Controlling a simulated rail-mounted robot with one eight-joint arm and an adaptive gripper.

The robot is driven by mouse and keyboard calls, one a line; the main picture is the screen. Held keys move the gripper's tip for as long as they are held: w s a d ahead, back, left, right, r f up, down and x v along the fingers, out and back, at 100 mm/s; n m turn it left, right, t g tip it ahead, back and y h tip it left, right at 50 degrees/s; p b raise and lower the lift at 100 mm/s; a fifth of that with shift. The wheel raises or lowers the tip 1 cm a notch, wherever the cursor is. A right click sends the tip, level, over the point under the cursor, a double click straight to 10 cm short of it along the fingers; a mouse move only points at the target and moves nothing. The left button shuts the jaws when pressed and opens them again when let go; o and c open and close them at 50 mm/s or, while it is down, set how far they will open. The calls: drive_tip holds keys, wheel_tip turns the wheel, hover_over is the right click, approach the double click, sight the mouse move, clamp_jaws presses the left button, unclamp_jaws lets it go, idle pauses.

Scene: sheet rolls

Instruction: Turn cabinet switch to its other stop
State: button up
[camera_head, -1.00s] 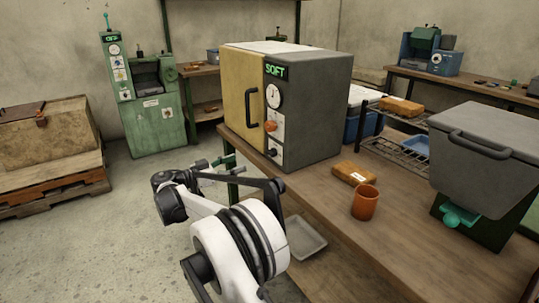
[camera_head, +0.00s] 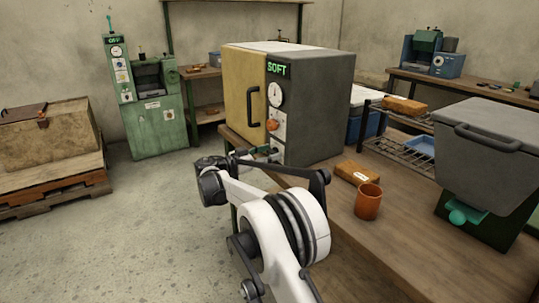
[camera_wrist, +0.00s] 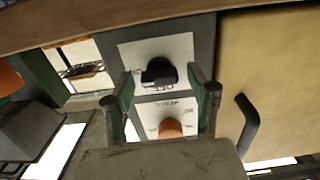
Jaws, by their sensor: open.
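In the head view my gripper (camera_head: 264,154) largely hides the black knob.
The black door handle (camera_head: 253,107) sticks out close to the control strip. An orange packet (camera_head: 356,172) and orange cup (camera_head: 367,201) stand on the table right of the cabinet. A grey bin (camera_head: 485,150) is farther right.

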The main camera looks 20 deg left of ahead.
drive_tip(key=c, duration=1.1)
drive_tip(key=shift+c, duration=0.2)
drive_tip(key=n, duration=0.8)
drive_tip(key=shift+w+a, duration=0.1)
drive_tip(key=n, duration=0.5)
drive_tip(key=shift+f, duration=0.15)
drive_tip(key=shift+n, duration=2.3)
